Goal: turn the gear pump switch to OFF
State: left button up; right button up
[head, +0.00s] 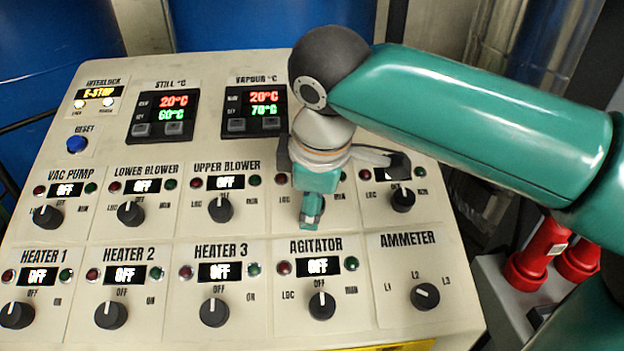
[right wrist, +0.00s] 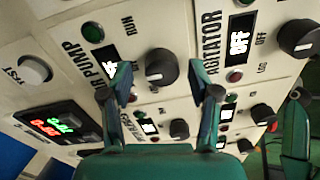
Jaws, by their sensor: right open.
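My right gripper (head: 311,210) is over the upper row of the panel, between the UPPER BLOWER knob and the far-right knob. It hides the switch there in the head view. In the right wrist view, the open gripper (right wrist: 160,93) has its two teal fingers apart, with nothing held. A black knob (right wrist: 161,67) on the section whose partly covered label ends in "R PUMP" shows between and just beyond the fingertips. It appears to be the gear pump switch. A pale mark shows at its lower left edge, but its exact setting is unclear.
The AGITATOR knob (head: 322,305) is directly below in the head view. The UPPER BLOWER knob (head: 220,208) is to the left, and another knob (head: 403,198) to the right. A blue RESET button (head: 77,144) and temperature displays (head: 163,115) are higher on the panel.

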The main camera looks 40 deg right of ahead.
jog(key=v, duration=1.1)
jog(key=shift+s+r, duration=0.15)
jog(key=shift+r, duration=0.15)
jog(key=shift+a, duration=0.1)
